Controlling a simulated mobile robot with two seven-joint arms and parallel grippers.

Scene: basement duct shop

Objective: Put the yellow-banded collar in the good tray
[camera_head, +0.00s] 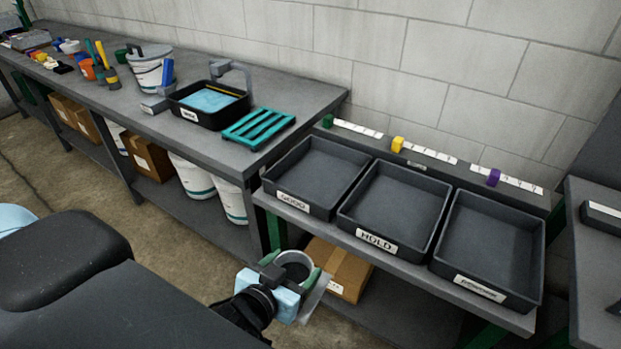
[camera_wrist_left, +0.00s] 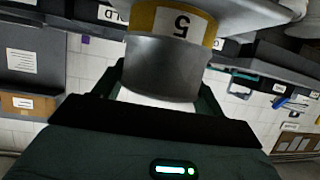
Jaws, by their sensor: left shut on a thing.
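My left gripper (camera_head: 289,275) is shut on the yellow-banded collar (camera_head: 298,259), a short grey ring held low in front of the tray bench. In the left wrist view the collar (camera_wrist_left: 165,68) sits between the fingers, its yellow band carrying a white label with an upside-down 5. In the head view the band is hard to make out. The good tray (camera_head: 318,165) is the leftmost of three black trays, labelled GOOD and empty. It stands above and beyond the gripper. My right gripper is not in view.
The HOLD tray (camera_head: 400,205) and a third tray (camera_head: 488,247) stand right of the good tray, both empty. Behind them is a ledge with green, yellow (camera_head: 397,144) and purple sliders. A teal rack (camera_head: 258,128) and a black tub (camera_head: 207,104) sit on the left bench. A cardboard box (camera_head: 340,268) lies below.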

